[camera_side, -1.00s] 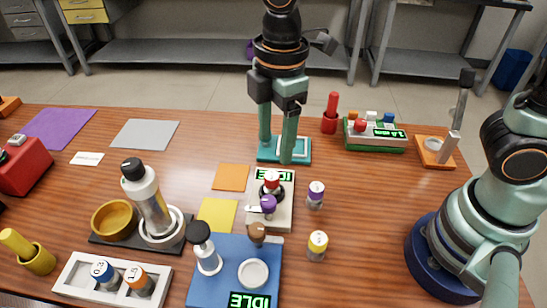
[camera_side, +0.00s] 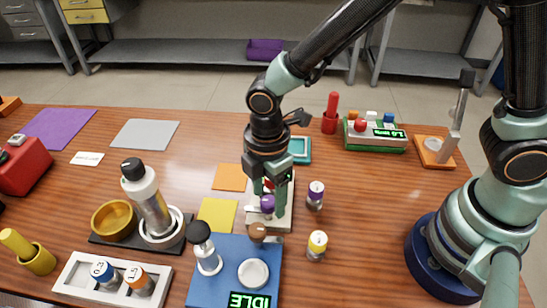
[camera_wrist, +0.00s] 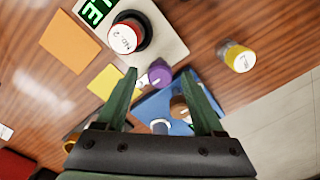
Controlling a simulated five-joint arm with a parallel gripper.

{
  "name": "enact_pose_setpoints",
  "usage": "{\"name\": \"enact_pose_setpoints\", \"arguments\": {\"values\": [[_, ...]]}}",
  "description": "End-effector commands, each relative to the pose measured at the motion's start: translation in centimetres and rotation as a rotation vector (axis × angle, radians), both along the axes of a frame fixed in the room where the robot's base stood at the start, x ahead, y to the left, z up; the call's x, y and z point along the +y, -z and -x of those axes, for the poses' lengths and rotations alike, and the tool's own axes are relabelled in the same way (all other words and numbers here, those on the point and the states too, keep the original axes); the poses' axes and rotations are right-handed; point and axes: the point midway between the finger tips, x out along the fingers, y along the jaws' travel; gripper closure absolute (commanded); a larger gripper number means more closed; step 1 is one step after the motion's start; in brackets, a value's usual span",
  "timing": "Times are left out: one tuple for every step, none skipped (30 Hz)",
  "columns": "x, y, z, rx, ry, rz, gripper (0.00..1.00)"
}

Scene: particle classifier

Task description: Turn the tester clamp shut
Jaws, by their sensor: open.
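The tester (camera_side: 283,218) is a pale box in the middle of the table, with its lit display partly visible in the wrist view (camera_wrist: 97,10). A vial with a red band and white top (camera_wrist: 125,37) stands in its dark socket. The clamp's purple knob (camera_side: 267,203) is at the tester's front edge and also shows in the wrist view (camera_wrist: 159,73). My gripper (camera_side: 268,190) is open, pointing down just above the clamp. In the wrist view the knob appears between the fingertips (camera_wrist: 160,75); I cannot tell whether they touch it.
A blue station (camera_side: 232,262) with a brown knob (camera_side: 257,231) and a black-topped post (camera_side: 200,232) stands close in front. A purple-capped vial (camera_side: 315,195) and a yellow-capped vial (camera_side: 317,245) stand to the right. Orange (camera_side: 230,177) and yellow (camera_side: 217,213) squares lie left.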

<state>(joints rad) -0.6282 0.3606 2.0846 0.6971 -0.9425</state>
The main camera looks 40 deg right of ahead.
Motion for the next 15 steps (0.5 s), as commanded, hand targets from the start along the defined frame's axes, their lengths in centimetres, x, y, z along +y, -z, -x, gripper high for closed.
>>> {"name": "enact_pose_setpoints", "arguments": {"values": [[-0.02,0.35,0.03,0.001,0.000,0.001,0.31],[-0.02,0.48,0.02,0.001,0.000,0.000,0.31],[-0.02,0.60,0.02,0.001,0.000,0.000,0.31],[-0.02,0.66,0.02,0.000,0.000,0.000,0.31],[-0.02,0.70,0.02,0.000,0.000,0.000,0.31],[-0.02,0.72,0.02,0.000,0.000,0.000,0.31],[-0.02,0.72,0.02,0.000,0.000,0.000,0.31],[-0.01,0.71,0.01,0.000,0.000,0.000,0.31],[-0.01,0.70,0.01,0.000,0.000,0.000,0.31],[-0.01,0.70,0.01,0.000,0.000,0.000,0.31],[-0.01,0.69,0.01,0.000,0.000,0.000,0.31],[-0.01,0.69,0.01,0.000,0.000,0.000,0.38],[-0.01,0.68,0.01,0.000,0.000,0.000,0.50],[-0.01,0.68,0.01,0.000,0.000,0.000,0.61],[-0.01,0.67,0.00,0.000,0.000,0.000,0.76]]}}
